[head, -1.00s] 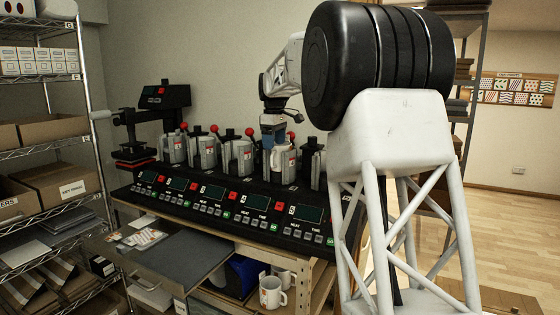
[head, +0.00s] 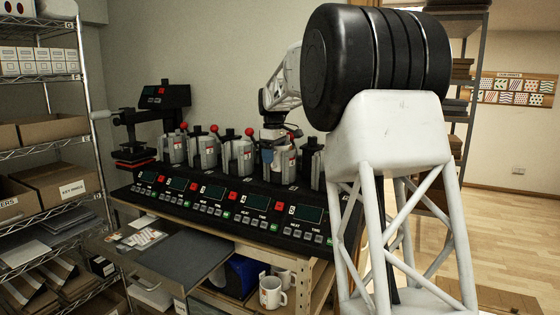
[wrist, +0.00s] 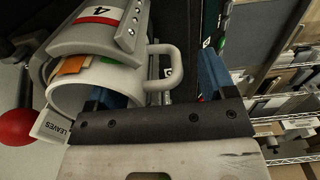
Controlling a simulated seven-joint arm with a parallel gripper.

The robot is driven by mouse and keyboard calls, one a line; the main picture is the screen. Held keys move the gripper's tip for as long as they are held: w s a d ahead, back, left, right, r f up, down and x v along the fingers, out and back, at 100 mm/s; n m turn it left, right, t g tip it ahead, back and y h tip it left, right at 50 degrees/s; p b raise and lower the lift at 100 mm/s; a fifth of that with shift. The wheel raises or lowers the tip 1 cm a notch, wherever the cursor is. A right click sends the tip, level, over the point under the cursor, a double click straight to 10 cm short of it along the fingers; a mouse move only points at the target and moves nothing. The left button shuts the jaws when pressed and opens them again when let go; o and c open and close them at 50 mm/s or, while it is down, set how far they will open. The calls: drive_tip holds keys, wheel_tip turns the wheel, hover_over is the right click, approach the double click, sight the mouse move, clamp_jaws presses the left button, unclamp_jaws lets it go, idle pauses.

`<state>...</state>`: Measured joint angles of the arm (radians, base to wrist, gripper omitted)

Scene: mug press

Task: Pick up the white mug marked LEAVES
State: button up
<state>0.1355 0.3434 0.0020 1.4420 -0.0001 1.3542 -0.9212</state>
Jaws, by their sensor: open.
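The white mug (wrist: 75,95) sits in the clamp of the press station numbered 4, with its open mouth toward my wrist camera. A tag reading LEAVES (wrist: 52,127) hangs by its rim, and an orange and green print shows inside the clamp. My gripper (wrist: 158,80) is open, with its blue fingers on either side of the mug's handle (wrist: 165,68). One finger is at the mug's mouth, partly hidden; the other is beyond the handle, apart from it. In the head view my gripper (head: 268,152) is low at the press row and mostly covers the mug.
The grey press clamp (wrist: 100,30) wraps the mug, with a red lever knob (wrist: 17,127) beside it. Other clamps (head: 240,158) stand close by along the black control console (head: 220,205). More white mugs (head: 272,292) are on the shelf below. Wire shelving (head: 85,80) stands at left.

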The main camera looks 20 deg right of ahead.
drive_tip(key=shift+c, duration=0.2)
drive_tip(key=c, duration=1.1)
drive_tip(key=shift+r, duration=0.2)
drive_tip(key=shift+c, duration=0.2)
drive_tip(key=shift+r, duration=4.85)
